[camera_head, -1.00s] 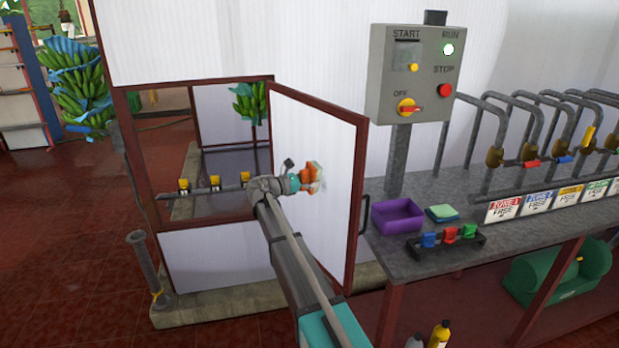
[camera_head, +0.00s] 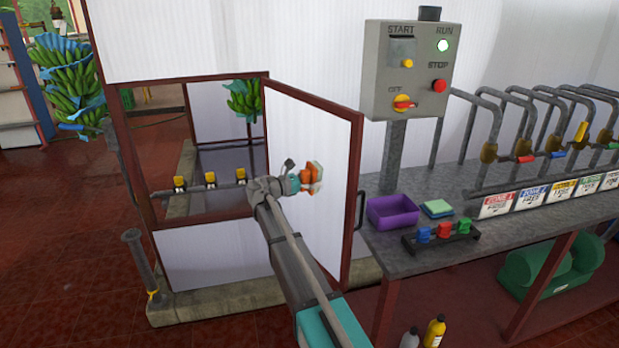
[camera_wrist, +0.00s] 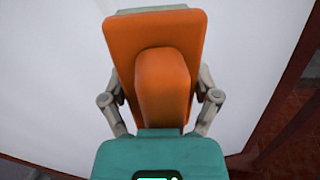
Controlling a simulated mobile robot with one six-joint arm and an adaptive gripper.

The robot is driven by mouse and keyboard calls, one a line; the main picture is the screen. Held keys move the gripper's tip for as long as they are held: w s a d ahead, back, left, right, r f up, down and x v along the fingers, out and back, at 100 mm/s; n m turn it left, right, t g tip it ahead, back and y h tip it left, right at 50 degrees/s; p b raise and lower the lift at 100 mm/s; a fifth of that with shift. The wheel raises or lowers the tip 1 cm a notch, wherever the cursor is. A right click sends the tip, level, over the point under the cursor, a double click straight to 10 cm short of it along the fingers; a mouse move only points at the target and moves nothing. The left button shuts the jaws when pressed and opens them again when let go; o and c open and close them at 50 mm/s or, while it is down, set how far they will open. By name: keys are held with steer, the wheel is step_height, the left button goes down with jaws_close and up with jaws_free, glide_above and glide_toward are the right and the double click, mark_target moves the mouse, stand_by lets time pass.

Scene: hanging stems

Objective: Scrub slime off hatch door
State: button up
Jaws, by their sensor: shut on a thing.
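The hatch door (camera_head: 283,125) is a white panel in a dark red frame, standing open at an angle; it also fills much of the wrist view (camera_wrist: 60,80). My gripper (camera_head: 308,179) is in front of the door's middle. In the wrist view my gripper (camera_wrist: 160,100) is shut on the ridge of an orange scrubber (camera_wrist: 125,45) with a green-grey pad edge at its far side. The scrubber faces the door panel; I cannot tell if it touches. No slime patch is clear in view; the scrubber may hide it.
A grey bench at right holds a purple tray (camera_head: 393,211), a green and blue sponge (camera_head: 437,208) and a rack of coloured clips (camera_head: 442,236). A control box (camera_head: 407,70) stands behind. Yellow-topped fittings line a rail in the hatch opening. Green bananas hang at left.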

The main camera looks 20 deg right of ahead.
mark_target(324, 185)
steer(key=shift+s+d, duration=0.15)
steer(key=shift+s+d, duration=0.25)
steer(key=shift+s, duration=0.5)
steer(key=shift+s+d, duration=0.2)
steer(key=shift+s, duration=0.55)
steer(key=shift+d+f+b, duration=0.1)
steer(key=shift+f+b, duration=0.8)
steer(key=shift+w, duration=0.2)
steer(key=shift+w+a, duration=0.35)
steer(key=shift+w, duration=0.35)
steer(key=shift+w+a, duration=0.3)
steer(key=shift+w, duration=0.4)
